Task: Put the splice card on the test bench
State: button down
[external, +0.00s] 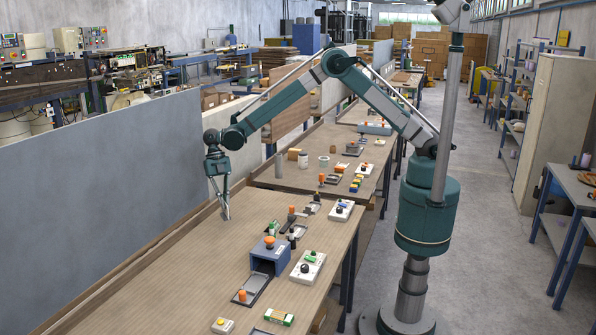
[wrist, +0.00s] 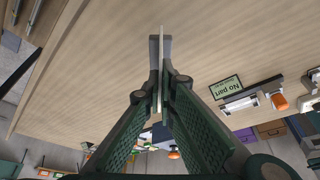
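My gripper (external: 226,212) points down over the left, bare part of the near wooden table (external: 190,262). In the wrist view the two fingers of my gripper (wrist: 161,62) are pressed close together on a thin, pale piece seen edge-on, which looks like the splice card (wrist: 161,72). The card stands on edge between the fingertips, and its faces are mostly hidden. I cannot tell whether its lower edge touches the tabletop. No surface is clearly labelled as the test bench.
A blue box with an orange knob (external: 269,256) stands right of my gripper. White button boxes (external: 307,267) and a black tray (external: 251,289) lie nearby. A green "No part" sign (wrist: 226,87) shows in the wrist view. A grey partition (external: 100,190) stands on the left.

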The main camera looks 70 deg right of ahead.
aim_at(226, 216)
jog(key=shift+f, duration=0.1)
jog(key=shift+f, duration=1.75)
jog(key=shift+f, duration=0.2)
jog(key=c, duration=2.7)
grip_release()
jog(key=shift+r, duration=0.25)
jog(key=v, duration=1.2)
jog(key=shift+d, duration=0.15)
